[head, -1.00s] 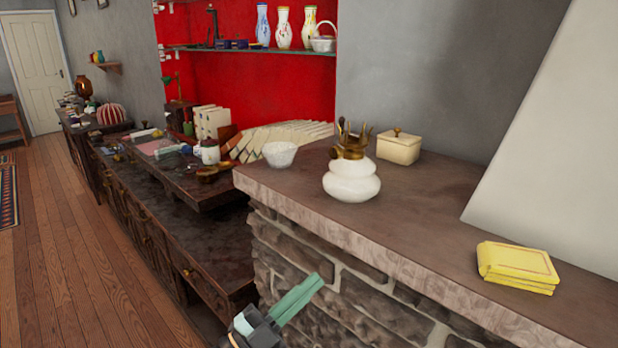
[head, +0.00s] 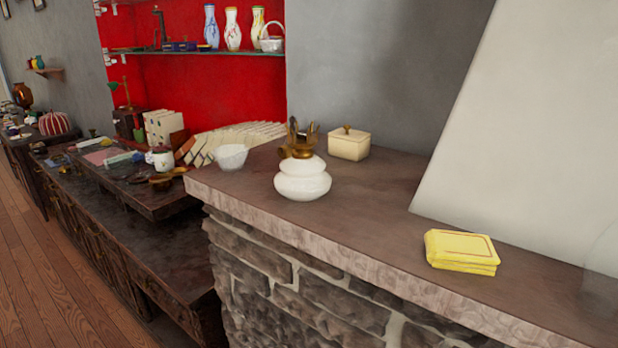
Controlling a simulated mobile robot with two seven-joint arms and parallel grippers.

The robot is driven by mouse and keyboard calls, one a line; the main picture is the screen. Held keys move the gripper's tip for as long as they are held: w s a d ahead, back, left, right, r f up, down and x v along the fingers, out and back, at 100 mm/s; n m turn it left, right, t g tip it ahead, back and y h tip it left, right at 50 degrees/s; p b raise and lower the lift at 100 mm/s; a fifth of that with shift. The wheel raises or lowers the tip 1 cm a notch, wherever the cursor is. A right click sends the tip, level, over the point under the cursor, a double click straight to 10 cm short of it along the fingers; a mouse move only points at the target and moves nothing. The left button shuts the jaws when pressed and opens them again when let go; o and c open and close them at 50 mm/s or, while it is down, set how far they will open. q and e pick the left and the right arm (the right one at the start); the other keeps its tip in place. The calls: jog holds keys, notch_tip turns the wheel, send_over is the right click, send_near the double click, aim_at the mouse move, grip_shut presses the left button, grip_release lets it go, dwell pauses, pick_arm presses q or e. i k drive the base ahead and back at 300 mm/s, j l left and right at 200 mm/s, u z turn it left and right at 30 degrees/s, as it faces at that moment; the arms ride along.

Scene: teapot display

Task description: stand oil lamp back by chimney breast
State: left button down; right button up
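A white, round-bodied piece with a brass collar and prongs (head: 302,181), which looks like the oil lamp, stands upright on the stone-edged ledge (head: 370,215). The pale sloping chimney breast (head: 510,130) rises from the ledge to the right of it, with clear space between them. Neither of my grippers is in view.
A yellow stack of book-like pieces (head: 461,251) lies near the ledge's front edge. A cream lidded box (head: 349,143) and a white bowl (head: 231,157) stand behind the lamp. A faint transparent shape (head: 602,262) shows at the far right. The ledge between lamp and yellow stack is bare.

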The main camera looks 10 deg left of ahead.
aim_at(303, 176)
jog(key=j+z, duration=0.2)
jog(key=z, duration=0.2)
jog(key=j+z, duration=0.15)
jog(key=z, duration=0.25)
jog(key=k+j+z, duration=0.15)
jog(key=z, duration=0.25)
jog(key=k+j+z, duration=0.5)
jog(key=k+j, duration=0.1)
jog(key=j, duration=0.15)
jog(key=k+j, duration=0.15)
jog(key=i, duration=0.2)
jog(key=j+z, duration=0.05)
